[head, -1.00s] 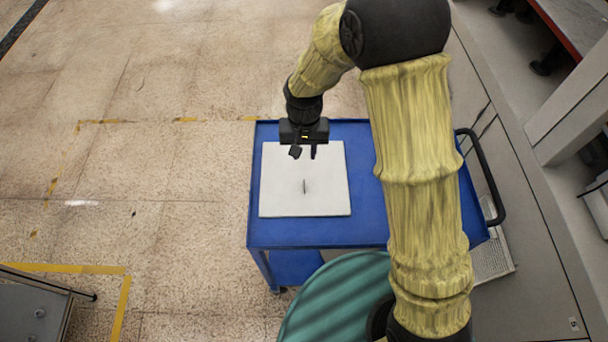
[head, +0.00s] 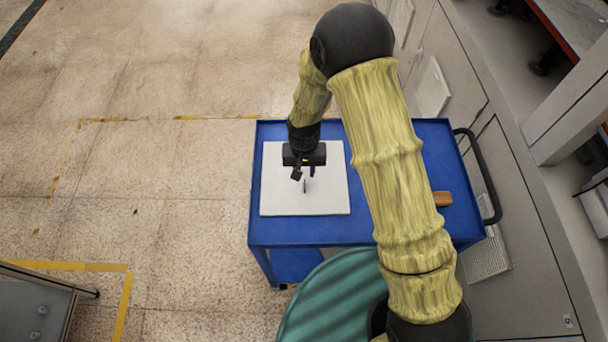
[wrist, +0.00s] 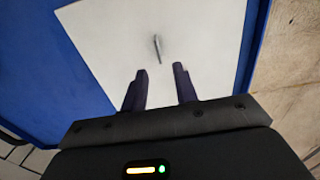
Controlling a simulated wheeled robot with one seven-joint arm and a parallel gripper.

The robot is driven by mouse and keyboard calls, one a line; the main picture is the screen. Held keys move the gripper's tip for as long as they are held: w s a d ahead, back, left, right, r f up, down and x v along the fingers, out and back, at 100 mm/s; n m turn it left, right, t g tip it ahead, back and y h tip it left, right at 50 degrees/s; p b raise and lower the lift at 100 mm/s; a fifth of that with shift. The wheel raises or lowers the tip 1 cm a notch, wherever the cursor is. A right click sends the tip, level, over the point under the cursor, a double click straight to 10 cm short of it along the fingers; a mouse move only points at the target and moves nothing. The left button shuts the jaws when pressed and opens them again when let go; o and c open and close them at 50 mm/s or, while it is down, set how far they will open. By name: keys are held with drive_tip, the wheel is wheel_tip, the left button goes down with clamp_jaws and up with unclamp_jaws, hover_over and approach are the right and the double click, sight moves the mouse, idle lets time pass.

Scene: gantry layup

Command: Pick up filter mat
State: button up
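The filter mat (head: 290,202) is a white, nearly square sheet lying flat on the blue cart top. A small dark upright tab (head: 304,186) stands near its middle. The mat also shows in the wrist view (wrist: 205,30), with the tab (wrist: 157,48) as a thin grey piece ahead of the fingertips. My gripper (head: 304,174) is over the mat, pointing down, with its fingers apart. In the wrist view my gripper (wrist: 157,72) is open and empty, and the tab lies roughly between the lines of the two fingers, apart from them.
The blue cart (head: 310,232) has a black handle (head: 485,175) at its right. A brown block (head: 442,198) lies on the cart's right side, partly behind my arm. Grey cabinets stand close along the right. Open speckled floor lies to the left.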

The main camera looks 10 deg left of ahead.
sight(326, 193)
drive_tip(key=f, duration=0.1)
drive_tip(key=f+p, duration=0.1)
drive_tip(key=f, duration=0.1)
drive_tip(key=shift+s+f+p, duration=0.25)
drive_tip(key=shift+f+p, duration=0.05)
drive_tip(key=shift+f, duration=0.7)
clamp_jaws()
